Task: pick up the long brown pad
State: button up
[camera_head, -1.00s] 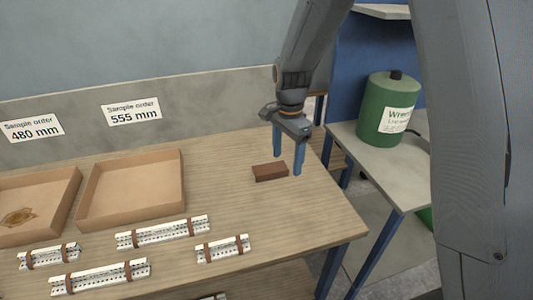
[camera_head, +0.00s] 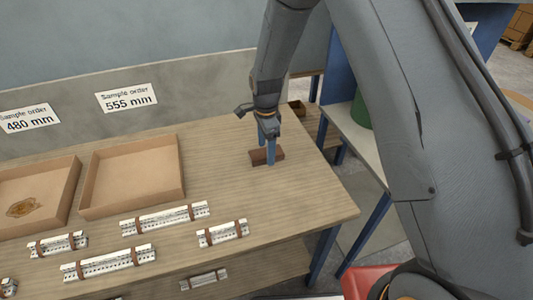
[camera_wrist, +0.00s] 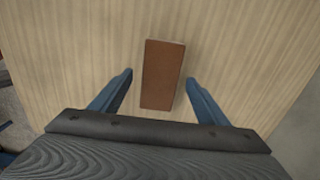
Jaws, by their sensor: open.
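The long brown pad (camera_head: 277,155) is a small reddish-brown block lying flat on the wooden table near its right end. My gripper (camera_head: 268,156) is above it, pointing down, and its blue fingers partly hide the pad in the head view. In the wrist view the pad (camera_wrist: 162,74) lies lengthwise between the two open blue fingers (camera_wrist: 158,83), with a gap on each side. Its near end sits close to the dark gripper body in the picture. Whether the fingertips reach down to the pad's height is hard to tell.
Two open cardboard trays (camera_head: 133,212) stand at the left of the table (camera_head: 300,203). Several white strips with brown bands (camera_head: 165,218) lie in front of them. A wall stands behind. The table around the pad is clear.

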jog(key=shift+f, duration=0.3)
jog(key=shift+c, duration=0.2)
jog(key=c, duration=1.1)
jog(key=shift+r, duration=0.1)
notch_tip(320, 180, up, 10)
jog(key=b, duration=0.2)
jog(key=shift+b, duration=0.4)
